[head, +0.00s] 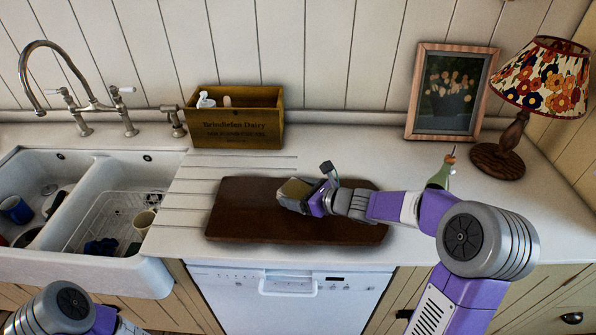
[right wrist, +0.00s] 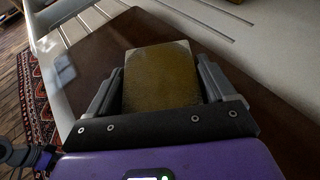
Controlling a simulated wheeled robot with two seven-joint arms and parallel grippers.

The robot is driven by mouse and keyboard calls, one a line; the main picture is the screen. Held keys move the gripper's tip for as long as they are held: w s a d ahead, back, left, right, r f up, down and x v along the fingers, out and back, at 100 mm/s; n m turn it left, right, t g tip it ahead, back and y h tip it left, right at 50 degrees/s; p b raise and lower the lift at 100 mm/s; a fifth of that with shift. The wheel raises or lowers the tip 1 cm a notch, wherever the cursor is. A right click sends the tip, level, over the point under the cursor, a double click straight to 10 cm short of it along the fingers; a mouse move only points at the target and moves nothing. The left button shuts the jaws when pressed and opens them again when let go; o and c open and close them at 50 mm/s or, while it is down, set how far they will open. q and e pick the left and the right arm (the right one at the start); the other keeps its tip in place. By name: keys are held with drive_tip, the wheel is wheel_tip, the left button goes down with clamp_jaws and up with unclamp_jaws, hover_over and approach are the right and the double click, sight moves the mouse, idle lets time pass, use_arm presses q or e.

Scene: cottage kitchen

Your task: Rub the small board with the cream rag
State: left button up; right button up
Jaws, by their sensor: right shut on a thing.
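The small board (head: 235,224) is a dark brown wooden slab lying flat on the white counter; it also fills much of the right wrist view (right wrist: 92,62). My right gripper (head: 306,198) is over the middle of the board, shut on a folded, block-like pad, the cream rag (head: 292,190). In the right wrist view the rag (right wrist: 160,78) looks mustard-tan and sits between the two fingers (right wrist: 162,88). Its underside is hidden, so I cannot tell whether it touches the board. Part of my left arm shows at the lower left, but its gripper is out of view.
A wooden crate (head: 237,136) stands behind the board. A green bottle (head: 440,177), a framed picture (head: 447,130) and a lamp (head: 508,140) are to the right. The double sink (head: 150,267) is at left. The dishwasher (head: 300,295) is below the counter.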

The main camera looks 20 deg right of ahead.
drive_tip(key=r, duration=0.1)
drive_tip(key=r+p, duration=0.2)
drive_tip(key=shift+s+r, duration=0.25)
drive_tip(key=shift+r+p, duration=1.1)
drive_tip(key=shift+r, duration=0.1)
